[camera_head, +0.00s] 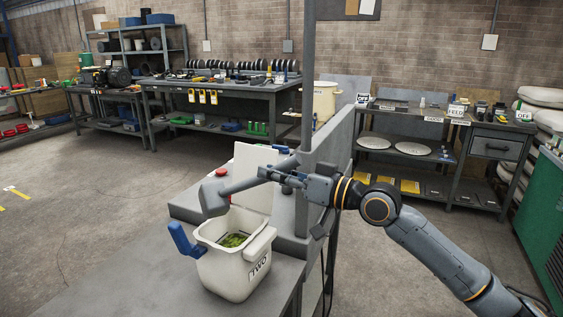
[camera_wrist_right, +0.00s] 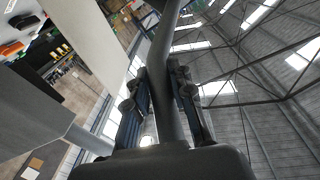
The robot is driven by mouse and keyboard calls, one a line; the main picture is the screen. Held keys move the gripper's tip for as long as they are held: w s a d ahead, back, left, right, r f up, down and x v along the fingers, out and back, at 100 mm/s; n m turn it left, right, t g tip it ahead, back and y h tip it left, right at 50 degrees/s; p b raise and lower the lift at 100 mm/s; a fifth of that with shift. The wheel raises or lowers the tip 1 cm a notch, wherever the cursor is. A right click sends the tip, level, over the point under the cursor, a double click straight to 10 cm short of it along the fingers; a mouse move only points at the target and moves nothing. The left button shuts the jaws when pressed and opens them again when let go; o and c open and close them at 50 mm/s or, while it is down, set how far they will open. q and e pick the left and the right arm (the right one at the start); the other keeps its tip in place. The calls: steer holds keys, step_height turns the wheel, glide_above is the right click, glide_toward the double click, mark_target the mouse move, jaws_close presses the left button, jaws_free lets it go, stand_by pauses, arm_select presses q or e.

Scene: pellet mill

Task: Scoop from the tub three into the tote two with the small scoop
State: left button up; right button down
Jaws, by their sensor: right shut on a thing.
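My right gripper (camera_head: 284,178) is shut on the handle of the grey small scoop (camera_head: 213,199), above the tote's far side. The scoop head hangs over the tote's far left rim; whether it holds anything is hidden. In the right wrist view the fingers (camera_wrist_right: 160,105) grip the scoop handle (camera_wrist_right: 167,62). No tub labelled three is readable. My left gripper is out of view.
A grey post and low wall (camera_head: 325,150) stand close behind my right gripper. Another cream tub (camera_head: 325,100) stands behind it, its label not readable. A workbench (camera_head: 215,85) and a side table (camera_head: 440,120) stand farther back.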

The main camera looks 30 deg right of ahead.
steer(key=a+r+n+g+h+p, duration=0.35)
steer(key=a+r+n+p, duration=0.2)
steer(key=a+p, duration=0.6)
steer(key=a+f+n+h+p, duration=0.5)
steer(key=a+p, duration=0.5)
steer(key=p, duration=0.2)
steer(key=shift+s+a+f+n+h, duration=0.25)
steer(key=shift+n+h, duration=0.2)
steer(key=shift+n, duration=0.3)
steer(key=shift+w+d, duration=0.1)
